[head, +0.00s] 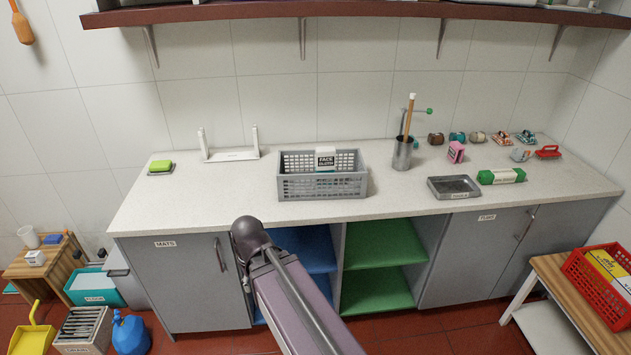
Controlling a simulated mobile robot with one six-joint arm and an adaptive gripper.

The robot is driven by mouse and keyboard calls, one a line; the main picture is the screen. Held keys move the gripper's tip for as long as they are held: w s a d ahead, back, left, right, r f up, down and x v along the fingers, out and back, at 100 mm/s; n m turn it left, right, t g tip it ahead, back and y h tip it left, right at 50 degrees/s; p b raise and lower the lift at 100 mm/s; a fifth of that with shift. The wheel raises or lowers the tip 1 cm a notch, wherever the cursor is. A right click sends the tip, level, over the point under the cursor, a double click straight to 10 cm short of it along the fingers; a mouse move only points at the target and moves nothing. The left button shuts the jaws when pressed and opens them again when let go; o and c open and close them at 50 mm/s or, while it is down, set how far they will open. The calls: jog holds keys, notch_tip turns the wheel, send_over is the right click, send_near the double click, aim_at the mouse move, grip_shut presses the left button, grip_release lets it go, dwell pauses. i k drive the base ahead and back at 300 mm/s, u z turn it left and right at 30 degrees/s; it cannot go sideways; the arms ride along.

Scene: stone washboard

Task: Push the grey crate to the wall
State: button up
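The grey crate (322,187) is an open plastic basket with slotted walls. It stands upright on the speckled pale worktop (225,195), left of the middle, nearer the front edge than the wall. A white box with a dark "FACE CLOTH" label (325,158) is in it. The tiled wall (275,105) rises behind the worktop; the crate stands apart from it, with the strip behind it mostly hidden by the crate. My gripper does not show.
A white router (230,154) stands left of the crate, near the wall. A grey cup with sticks (402,153) is to its right, then a grey tray (454,187) and a green-wrapped block (501,176). A brown shelf (300,10) overhangs above. Open green shelves (378,244) are below.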

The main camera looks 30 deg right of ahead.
aim_at(300, 185)
jog(key=z, duration=0.9)
jog(key=i, duration=1.5)
jog(key=z, duration=0.15)
jog(key=k, duration=0.15)
jog(key=u, duration=0.25)
